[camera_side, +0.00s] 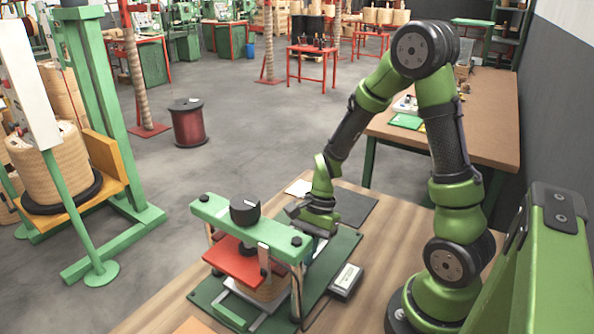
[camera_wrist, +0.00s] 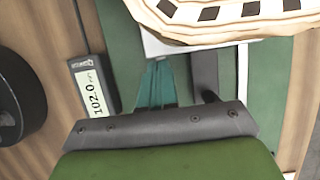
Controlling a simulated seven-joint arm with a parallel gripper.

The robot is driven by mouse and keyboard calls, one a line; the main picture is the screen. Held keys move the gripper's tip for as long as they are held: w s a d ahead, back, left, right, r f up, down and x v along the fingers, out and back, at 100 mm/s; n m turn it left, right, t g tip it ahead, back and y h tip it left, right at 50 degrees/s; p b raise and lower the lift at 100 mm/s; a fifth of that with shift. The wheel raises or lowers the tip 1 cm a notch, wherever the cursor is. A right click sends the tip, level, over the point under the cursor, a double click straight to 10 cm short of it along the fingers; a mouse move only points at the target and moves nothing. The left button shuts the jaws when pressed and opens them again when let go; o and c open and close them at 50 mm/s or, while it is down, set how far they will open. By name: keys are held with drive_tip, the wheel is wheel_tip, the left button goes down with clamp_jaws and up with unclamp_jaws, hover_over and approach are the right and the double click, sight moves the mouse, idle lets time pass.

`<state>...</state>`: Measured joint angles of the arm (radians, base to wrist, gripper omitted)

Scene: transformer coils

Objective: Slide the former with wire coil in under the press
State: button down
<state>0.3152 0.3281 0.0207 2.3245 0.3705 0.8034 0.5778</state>
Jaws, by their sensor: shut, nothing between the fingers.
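The press has a green crossbeam (camera_side: 245,226), a black knob and a red plate (camera_side: 233,262). The former with its tan wire coil (camera_side: 266,290) stands low beneath the red plate, partly hidden by it. In the wrist view the cream coil (camera_wrist: 225,22) with dark rectangles fills the top edge, above the former's white base (camera_wrist: 157,46). My gripper (camera_wrist: 157,66) is shut and empty. Its teal fingertips are at the edge of the white base; I cannot tell whether they touch. In the side view my gripper (camera_side: 317,241) is low behind the press, fingers partly hidden.
A digital display (camera_wrist: 95,87) reading 102.0 lies beside the green base plate (camera_side: 323,275). A dark round part (camera_wrist: 18,97) is at the left of the wrist view. A dark mat (camera_side: 352,206) lies behind my gripper. Upright posts flank the press opening.

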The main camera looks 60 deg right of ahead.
drive_tip(key=shift+d, duration=0.6)
drive_tip(key=d, duration=0.3)
drive_tip(key=shift+d, duration=0.15)
drive_tip(key=v, duration=0.9)
drive_tip(key=w+d, duration=0.5)
drive_tip(key=d, duration=0.1)
drive_tip(key=x, duration=0.9)
drive_tip(key=a, duration=0.3)
drive_tip(key=shift+w+f, duration=0.1)
drive_tip(key=shift+a, duration=0.45)
drive_tip(key=shift+a, duration=0.1)
drive_tip(key=shift+a, duration=2.3)
